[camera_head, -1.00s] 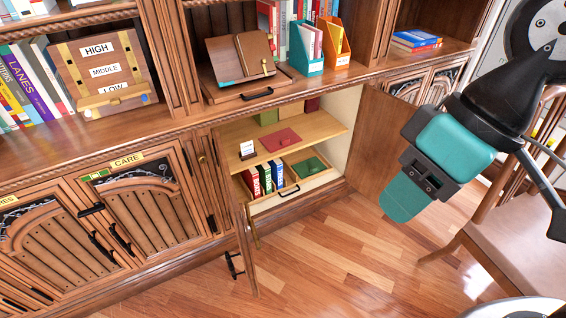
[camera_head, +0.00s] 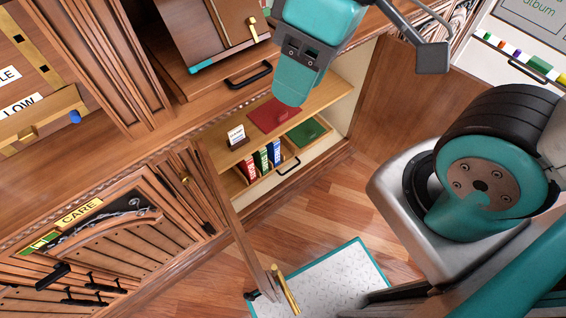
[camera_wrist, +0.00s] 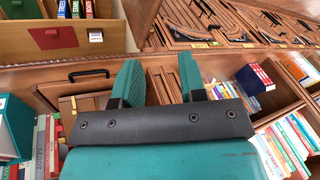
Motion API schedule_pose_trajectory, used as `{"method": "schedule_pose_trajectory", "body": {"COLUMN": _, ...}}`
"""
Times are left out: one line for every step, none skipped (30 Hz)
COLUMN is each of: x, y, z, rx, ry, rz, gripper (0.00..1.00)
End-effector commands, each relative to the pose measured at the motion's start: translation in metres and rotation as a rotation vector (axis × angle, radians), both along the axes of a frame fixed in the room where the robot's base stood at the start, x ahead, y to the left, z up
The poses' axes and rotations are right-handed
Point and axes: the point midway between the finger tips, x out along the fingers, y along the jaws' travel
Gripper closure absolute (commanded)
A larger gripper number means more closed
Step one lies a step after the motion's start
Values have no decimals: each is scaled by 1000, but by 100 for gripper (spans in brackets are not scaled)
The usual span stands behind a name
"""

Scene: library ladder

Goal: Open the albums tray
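In the head view, a low tray (camera_head: 267,186) with a black handle (camera_head: 289,167) sits under a shelf in the open cabinet. It holds red, green and blue binders (camera_head: 263,158) and a green flat piece (camera_head: 306,132). I see no readable label naming it the albums tray. My gripper (camera_head: 296,88) is above and in front of the shelf, apart from the handle, and its tip overlaps the red folder (camera_head: 270,114) in the picture. In the wrist view its two teal fingers (camera_wrist: 158,66) are spread with nothing between them.
The cabinet's left door (camera_head: 238,220) stands open with a brass handle, and its right door (camera_head: 405,105) is open too. A counter drawer (camera_head: 215,95) with another black handle (camera_head: 248,75) is above. A small card (camera_head: 237,136) stands on the shelf. A teal-edged mat (camera_head: 330,285) lies on the floor.

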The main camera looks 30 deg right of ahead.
Motion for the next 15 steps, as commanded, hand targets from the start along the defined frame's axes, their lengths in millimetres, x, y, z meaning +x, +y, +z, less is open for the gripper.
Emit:
{"method": "schedule_pose_trajectory", "body": {"x": 0, "y": 0, "z": -31, "rx": -1, "ry": 1, "rz": 0, "gripper": 62}}
{"method": "schedule_pose_trajectory", "body": {"x": 0, "y": 0, "z": -43, "rx": -1, "ry": 1, "rz": 0, "gripper": 62}}
{"method": "schedule_pose_trajectory", "body": {"x": 0, "y": 0, "z": -60, "rx": -1, "ry": 1, "rz": 0, "gripper": 62}}
{"method": "schedule_pose_trajectory", "body": {"x": 0, "y": 0, "z": -74, "rx": -1, "ry": 1, "rz": 0, "gripper": 62}}
{"method": "schedule_pose_trajectory", "body": {"x": 0, "y": 0, "z": -88, "rx": -1, "ry": 1, "rz": 0, "gripper": 62}}
{"method": "schedule_pose_trajectory", "body": {"x": 0, "y": 0, "z": -106, "rx": -1, "ry": 1, "rz": 0, "gripper": 62}}
{"method": "schedule_pose_trajectory", "body": {"x": 0, "y": 0, "z": -119, "rx": -1, "ry": 1, "rz": 0, "gripper": 62}}
{"method": "schedule_pose_trajectory", "body": {"x": 0, "y": 0, "z": -132, "rx": -1, "ry": 1, "rz": 0, "gripper": 62}}
{"method": "schedule_pose_trajectory", "body": {"x": 0, "y": 0, "z": -149, "rx": -1, "ry": 1, "rz": 0, "gripper": 62}}
{"method": "schedule_pose_trajectory", "body": {"x": 0, "y": 0, "z": -162, "rx": -1, "ry": 1, "rz": -1, "gripper": 62}}
{"method": "schedule_pose_trajectory", "body": {"x": 0, "y": 0, "z": -174, "rx": -1, "ry": 1, "rz": -1, "gripper": 62}}
{"method": "schedule_pose_trajectory", "body": {"x": 0, "y": 0, "z": -191, "rx": -1, "ry": 1, "rz": -2, "gripper": 62}}
{"method": "schedule_pose_trajectory", "body": {"x": 1, "y": 0, "z": -204, "rx": -1, "ry": 2, "rz": -3, "gripper": 62}}
{"method": "schedule_pose_trajectory", "body": {"x": 1, "y": 0, "z": -217, "rx": 0, "ry": 2, "rz": -5, "gripper": 62}}
{"method": "schedule_pose_trajectory", "body": {"x": 2, "y": 0, "z": -233, "rx": -1, "ry": 3, "rz": -9, "gripper": 62}}
